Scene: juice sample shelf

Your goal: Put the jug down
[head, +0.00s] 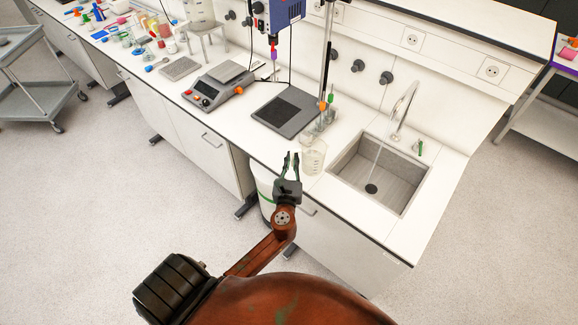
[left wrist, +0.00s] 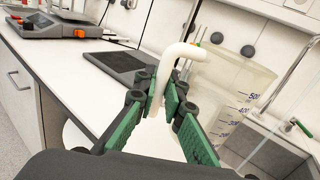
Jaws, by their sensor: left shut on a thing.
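The jug (head: 313,157) is a clear measuring jug with graduation marks, at the counter's front edge left of the sink. In the left wrist view the jug (left wrist: 236,100) shows large, with blue numbers on its wall and a pale curved handle (left wrist: 178,52). My left gripper (head: 291,157) has green-padded fingers and is shut on the jug's handle, with the jug's body to its right. In the left wrist view the gripper (left wrist: 163,95) has the handle between its fingers. I cannot tell whether the jug's base touches the counter. My right gripper is not in view.
The sink (head: 380,172) with its tap (head: 404,108) lies right of the jug. Glassware (head: 325,118) stands close behind it. A dark flat plate (head: 287,111) and a balance (head: 207,92) are to the left. White counter (head: 262,146) is bare left of the gripper.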

